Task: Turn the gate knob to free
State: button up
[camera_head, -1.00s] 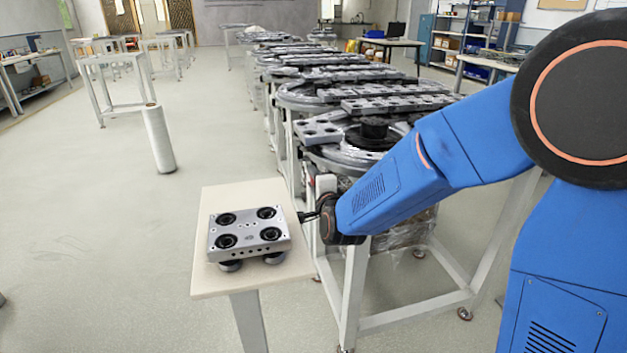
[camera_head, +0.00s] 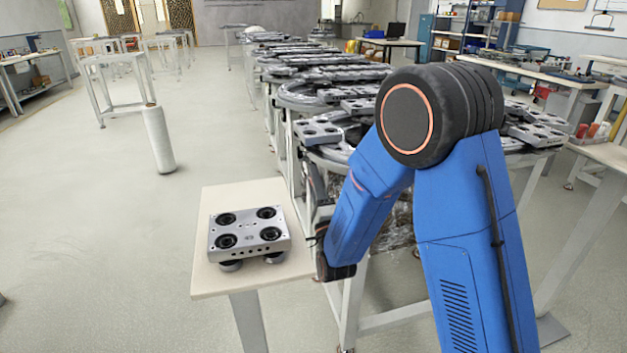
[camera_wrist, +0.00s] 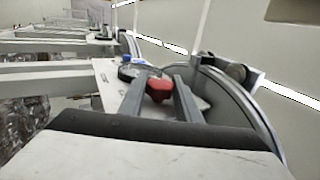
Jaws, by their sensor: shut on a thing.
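The red gate knob (camera_wrist: 159,89) sits on a pale plate (camera_wrist: 108,80) in the wrist view. My gripper (camera_wrist: 159,78) is shut on the knob, with one grey finger on each side of it. The knob's lower part and any marking on it are hidden or too small to read. In the head view the knob is hidden, and the gripper end is down beside the right edge of the small pale table, mostly hidden by my arm.
A grey block with several round black rollers (camera_head: 248,232) lies on the small pale table (camera_head: 222,277). Ring tracks (camera_head: 322,157) on white frames run toward the back. A white roll (camera_head: 159,140) stands on the open floor at left.

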jog(key=shift+t, duration=0.8)
jog(key=shift+y, duration=0.3)
jog(key=o, duration=1.1)
jog(key=shift+c, duration=0.2)
